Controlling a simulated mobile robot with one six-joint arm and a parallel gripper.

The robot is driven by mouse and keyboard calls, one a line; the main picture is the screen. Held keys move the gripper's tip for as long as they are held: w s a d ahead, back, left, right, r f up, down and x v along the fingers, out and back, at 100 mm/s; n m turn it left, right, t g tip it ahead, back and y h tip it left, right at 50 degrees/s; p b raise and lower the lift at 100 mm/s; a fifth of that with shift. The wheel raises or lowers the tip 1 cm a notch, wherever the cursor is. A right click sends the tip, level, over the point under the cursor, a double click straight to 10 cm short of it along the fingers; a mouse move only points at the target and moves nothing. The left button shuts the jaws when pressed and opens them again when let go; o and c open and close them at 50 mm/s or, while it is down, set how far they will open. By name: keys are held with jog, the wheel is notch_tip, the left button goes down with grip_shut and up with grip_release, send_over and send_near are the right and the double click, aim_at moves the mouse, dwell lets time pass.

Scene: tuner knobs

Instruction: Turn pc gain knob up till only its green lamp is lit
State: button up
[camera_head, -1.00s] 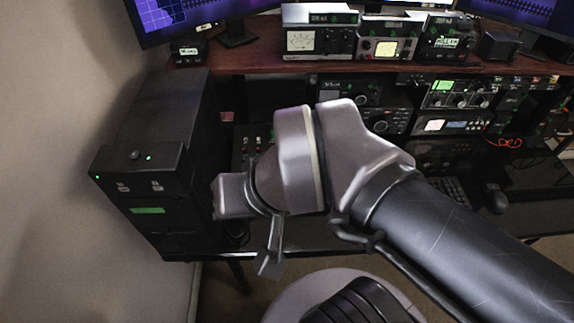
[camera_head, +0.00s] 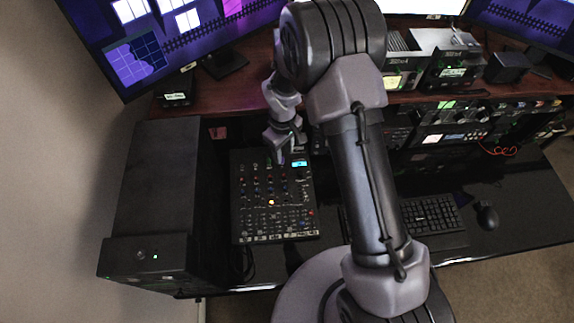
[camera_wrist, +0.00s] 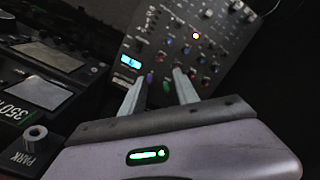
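A black mixer panel (camera_head: 240,222) with rows of small coloured knobs lies on the desk in the head view. It also shows beyond my fingers in the wrist view (camera_wrist: 200,20). I see no lit green lamp on the panel. A cyan display (camera_head: 299,163) glows near its far edge. The labels are too small to read, so I cannot tell which knob is pc gain. My gripper (camera_head: 281,158) is over the panel's far edge. In the wrist view its fingers (camera_wrist: 159,78) are apart, near small knobs.
A black computer case (camera_head: 150,205) stands left of the panel. A shelf (camera_head: 225,103) with monitors and radio gear is behind it. A keyboard (camera_head: 430,214) and mouse (camera_head: 487,215) lie to the right. In the wrist view, devices with displays (camera_wrist: 38,92) are close on the left.

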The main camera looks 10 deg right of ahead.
aim_at(284, 175)
notch_tip(284, 175, down, 13)
jog(key=shift+f+b, duration=0.1)
jog(key=shift+b, duration=0.8)
grip_shut()
